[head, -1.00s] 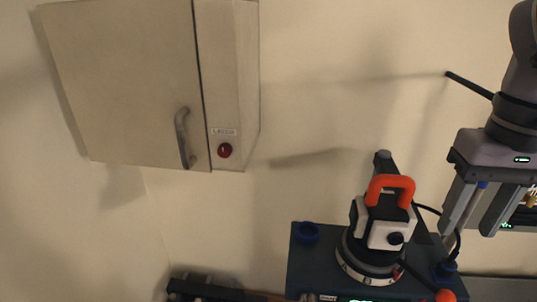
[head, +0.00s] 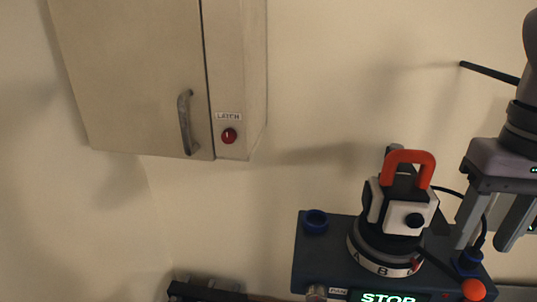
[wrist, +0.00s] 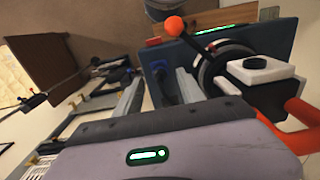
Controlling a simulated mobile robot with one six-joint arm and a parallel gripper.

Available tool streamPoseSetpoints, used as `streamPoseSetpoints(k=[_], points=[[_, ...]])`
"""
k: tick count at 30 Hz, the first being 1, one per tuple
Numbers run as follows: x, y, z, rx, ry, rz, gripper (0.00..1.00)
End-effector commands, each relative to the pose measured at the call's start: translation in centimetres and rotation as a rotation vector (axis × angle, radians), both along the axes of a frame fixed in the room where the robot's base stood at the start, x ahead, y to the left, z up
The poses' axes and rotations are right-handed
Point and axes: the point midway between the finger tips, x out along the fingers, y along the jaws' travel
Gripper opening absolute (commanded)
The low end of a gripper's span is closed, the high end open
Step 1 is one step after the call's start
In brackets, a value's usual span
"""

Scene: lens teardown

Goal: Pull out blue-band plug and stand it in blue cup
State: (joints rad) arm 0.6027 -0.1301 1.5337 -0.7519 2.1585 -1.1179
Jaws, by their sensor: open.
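A blue cup (head: 315,222), round and open at the top, stands on the left of the dark blue station board. A second blue round piece (head: 467,262) sits at the board's right side, with a dark cable rising from behind it; it also shows between my fingers in the wrist view (wrist: 160,68). I take this as the plug's place, but cannot make out the plug's blue band or how it sits. My gripper (head: 484,246) is open and points down, its left finger just above and beside this piece. In the wrist view my gripper (wrist: 158,80) holds nothing visible.
A turret with a red-orange handle (head: 412,160) stands mid-board between the two blue pieces. A lever with an orange ball (head: 473,290) juts out in front. A green STOP display (head: 386,297) is at the front. A cabinet (head: 140,80) hangs at the left.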

Motion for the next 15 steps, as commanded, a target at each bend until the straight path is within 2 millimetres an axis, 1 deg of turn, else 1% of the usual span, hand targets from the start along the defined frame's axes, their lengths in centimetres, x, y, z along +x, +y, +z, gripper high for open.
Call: streamPoseSetpoints(k=[1, 6, 9, 15], points=[[0.0, 0.0, -1.2, 0.002, 0.001, 0.001, 0.46], [0.0, 0.0, -3.2, 0.000, 0.001, 0.001, 0.46], [0.0, 0.0, -3.6, 0.001, 0.001, 0.001, 0.46], [0.0, 0.0, -3.5, 0.001, 0.001, 0.000, 0.46]])
